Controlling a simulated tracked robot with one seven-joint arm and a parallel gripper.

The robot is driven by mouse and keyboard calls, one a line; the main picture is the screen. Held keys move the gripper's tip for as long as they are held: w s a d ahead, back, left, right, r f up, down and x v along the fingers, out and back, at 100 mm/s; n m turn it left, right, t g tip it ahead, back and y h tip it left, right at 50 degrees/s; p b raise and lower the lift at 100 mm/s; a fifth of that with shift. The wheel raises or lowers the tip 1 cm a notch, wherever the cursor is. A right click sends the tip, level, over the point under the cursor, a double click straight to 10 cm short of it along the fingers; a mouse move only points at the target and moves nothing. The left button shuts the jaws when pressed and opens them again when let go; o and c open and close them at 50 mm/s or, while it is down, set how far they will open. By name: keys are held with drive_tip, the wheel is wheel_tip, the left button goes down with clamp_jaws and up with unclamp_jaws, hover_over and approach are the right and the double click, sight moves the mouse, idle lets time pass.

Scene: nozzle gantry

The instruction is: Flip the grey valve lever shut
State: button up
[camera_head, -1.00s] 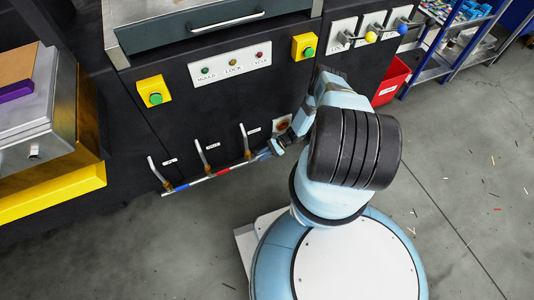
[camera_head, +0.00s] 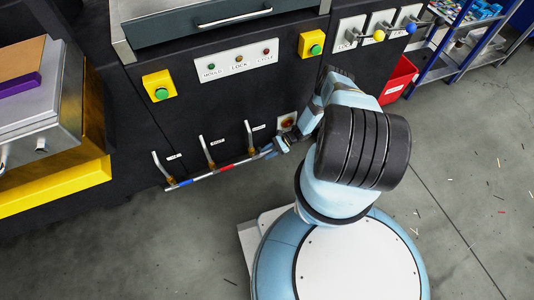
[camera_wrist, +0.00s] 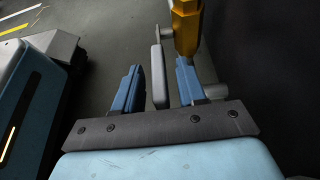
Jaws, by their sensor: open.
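Three levers with pale handles stand up from brass fittings on a low pipe along the dark cabinet in the head view: left (camera_head: 157,160), middle (camera_head: 206,149) and right (camera_head: 249,135). Their small labels are unreadable. My gripper (camera_head: 268,151) is low at the pipe's right end, just right of the right lever's foot. In the wrist view my gripper (camera_wrist: 159,90) is open, with a blue finger on each side of a flat grey lever handle (camera_wrist: 159,76). Gaps show on both sides of the handle. A brass valve body (camera_wrist: 186,28) is beyond the right finger. Which labelled lever this is, I cannot tell.
The pipe (camera_head: 195,178) has red and blue bands. A red knob on a plate (camera_head: 287,121) is just above my gripper. A red bin (camera_head: 397,80) stands to the right by a blue shelf rack (camera_head: 437,65). The grey floor in front is open.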

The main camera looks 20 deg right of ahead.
drive_tip(key=shift+d, duration=0.1)
drive_tip(key=v, duration=1.3)
drive_tip(key=shift+d, duration=0.25)
drive_tip(key=shift+s+r, duration=0.1)
drive_tip(key=shift+s, duration=0.05)
